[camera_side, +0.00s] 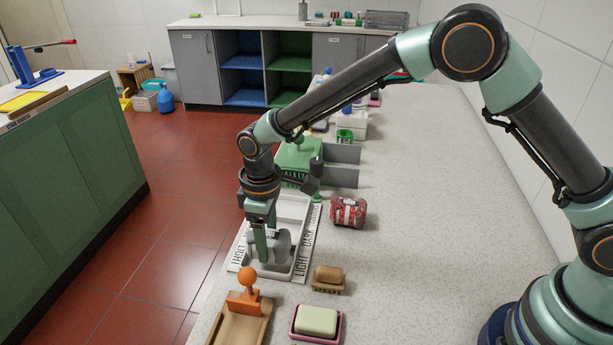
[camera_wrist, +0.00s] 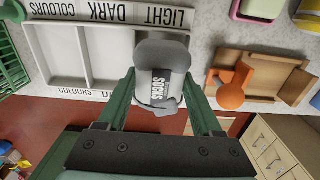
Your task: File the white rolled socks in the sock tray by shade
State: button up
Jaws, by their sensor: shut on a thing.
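The rolled socks (camera_wrist: 158,88) are a pale grey-white bundle with a label reading SOCKS, between my gripper's green fingers. My gripper (camera_wrist: 160,80) is shut on them, with one finger on each side. In the side view my gripper (camera_side: 265,247) points down at the near end of the sock tray, and the grey socks (camera_side: 282,246) show beside its fingers. The white sock tray (camera_wrist: 88,52) has compartments by strips reading LIGHT, DARK and COLOURS. The socks are over the LIGHT end and hide much of it. I cannot tell whether they touch the tray floor.
A red and white bundle (camera_side: 347,212) lies right of the tray. Nearer are an orange knobbed thing (camera_side: 245,291) on a wooden tray, a brush (camera_side: 328,278) and soap in a pink dish (camera_side: 316,322). A green crate (camera_side: 298,160) stands beyond. The counter's right is clear.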

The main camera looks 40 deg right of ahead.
jog(key=shift+f, duration=0.15)
jog(key=o, duration=1.2)
jog(key=shift+c, duration=0.2)
jog(key=d+r+m+t, duration=0.1)
jog(key=d+r, duration=0.2)
jog(key=r, duration=0.6)
jog(key=d+r+m, duration=0.1)
jog(key=d+r, duration=0.2)
jog(key=r, duration=0.5)
jog(key=s+d+r+m+t, duration=0.2)
jog(key=s+d+m, duration=0.1)
jog(key=s+d, duration=0.4)
jog(key=s+d+r+m+t, duration=0.1)
jog(key=s+d+m+t, duration=0.1)
jog(key=s+d+m, duration=0.2)
jog(key=s+d, duration=0.3)
jog(key=d, duration=0.4)
jog(key=shift+s+r+t, duration=0.25)
jog(key=shift+r+t, duration=0.05)
jog(key=shift+r, duration=0.1)
